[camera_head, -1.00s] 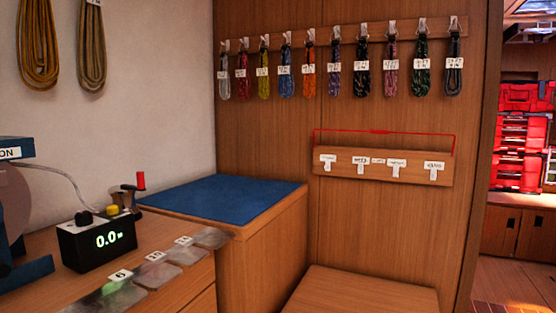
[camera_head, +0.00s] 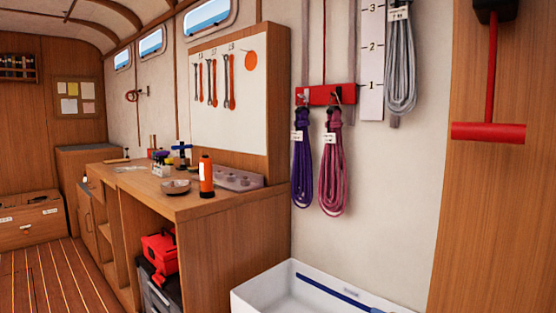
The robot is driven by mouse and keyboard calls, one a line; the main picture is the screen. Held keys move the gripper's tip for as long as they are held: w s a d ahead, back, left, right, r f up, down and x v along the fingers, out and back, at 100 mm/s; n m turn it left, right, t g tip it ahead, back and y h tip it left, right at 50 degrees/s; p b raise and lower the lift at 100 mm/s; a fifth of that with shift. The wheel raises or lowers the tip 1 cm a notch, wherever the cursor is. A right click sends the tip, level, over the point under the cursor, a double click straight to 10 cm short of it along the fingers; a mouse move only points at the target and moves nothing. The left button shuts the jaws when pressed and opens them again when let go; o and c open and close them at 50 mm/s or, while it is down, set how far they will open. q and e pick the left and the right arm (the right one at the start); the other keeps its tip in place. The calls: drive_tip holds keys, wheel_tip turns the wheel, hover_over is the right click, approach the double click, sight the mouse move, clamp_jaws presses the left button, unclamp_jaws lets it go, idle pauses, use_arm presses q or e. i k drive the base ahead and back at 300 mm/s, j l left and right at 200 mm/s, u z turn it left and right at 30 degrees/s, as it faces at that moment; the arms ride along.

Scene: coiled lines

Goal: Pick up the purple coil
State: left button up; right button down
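A purple coil (camera_head: 302,160) hangs from the red bracket (camera_head: 326,95) on the white wall, right of centre. It has a small white tag near its top. A pink coil (camera_head: 332,165), also tagged, hangs close beside it on the right. A grey coil (camera_head: 401,62) with a tag hangs higher up, further right, next to a numbered white strip (camera_head: 371,60). Neither of my grippers is in view.
A white bin (camera_head: 300,297) stands below the coils, with a blue bar in it. A wooden workbench (camera_head: 230,203) with an orange bottle (camera_head: 206,177) and a bowl is to the left. A red T-handled tool (camera_head: 488,132) hangs at right. Wooden floor (camera_head: 55,268) is clear at far left.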

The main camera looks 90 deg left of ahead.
sight(301, 181)
drive_tip(key=u, duration=2.45)
